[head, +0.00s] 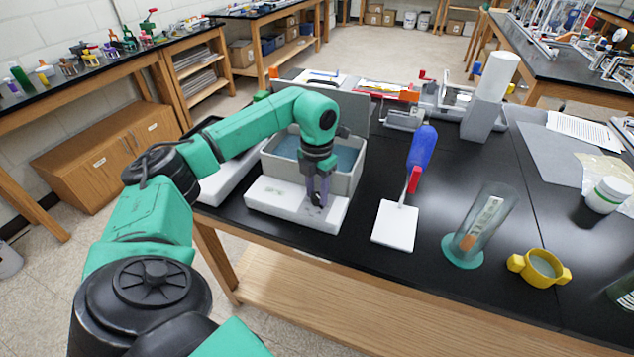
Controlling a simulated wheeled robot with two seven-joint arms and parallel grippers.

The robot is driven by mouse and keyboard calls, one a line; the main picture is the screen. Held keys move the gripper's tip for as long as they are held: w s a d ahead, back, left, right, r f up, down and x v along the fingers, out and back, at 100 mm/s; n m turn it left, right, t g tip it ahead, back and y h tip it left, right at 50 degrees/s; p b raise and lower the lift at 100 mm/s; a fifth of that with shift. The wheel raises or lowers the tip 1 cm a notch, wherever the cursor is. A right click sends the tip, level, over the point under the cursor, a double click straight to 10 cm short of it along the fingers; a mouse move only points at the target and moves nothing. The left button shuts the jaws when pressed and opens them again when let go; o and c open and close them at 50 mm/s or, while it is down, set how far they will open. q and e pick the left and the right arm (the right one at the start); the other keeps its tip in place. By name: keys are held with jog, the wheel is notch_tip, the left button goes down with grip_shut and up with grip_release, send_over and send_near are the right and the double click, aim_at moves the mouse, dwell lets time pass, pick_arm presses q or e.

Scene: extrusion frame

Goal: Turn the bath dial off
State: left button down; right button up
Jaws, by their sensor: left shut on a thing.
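The water bath (353,184) is a light grey box with blue water, standing on the black table. Its white front ledge (275,205) faces me. My left gripper (318,203) points down at the right part of this ledge, with its fingers shut on the small dark dial (316,200). The fingers hide most of the dial, so I cannot tell its setting. My right gripper is out of the picture.
Right of the bath are a white plate with a blue-handled tool (395,226), a clear cylinder on a green base (481,228) and a yellow two-handled cup (540,267). A grey-white block (490,97) stands behind them. Bare table lies between these things.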

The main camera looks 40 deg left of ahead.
aim_at(317, 194)
pick_arm(q)
jog(key=n, duration=0.6)
jog(key=shift+w+r+n+p, duration=0.1)
jog(key=shift+n+p, duration=0.25)
jog(key=shift+n, duration=0.05)
dwell(0.3)
jog(key=c, duration=0.5)
grip_release()
notch_tip(317, 194, up, 8)
jog(key=shift+f+b, duration=0.25)
jog(key=shift+b, duration=0.45)
notch_tip(317, 194, up, 7)
jog(key=p, duration=0.2)
jog(key=shift+p, duration=0.3)
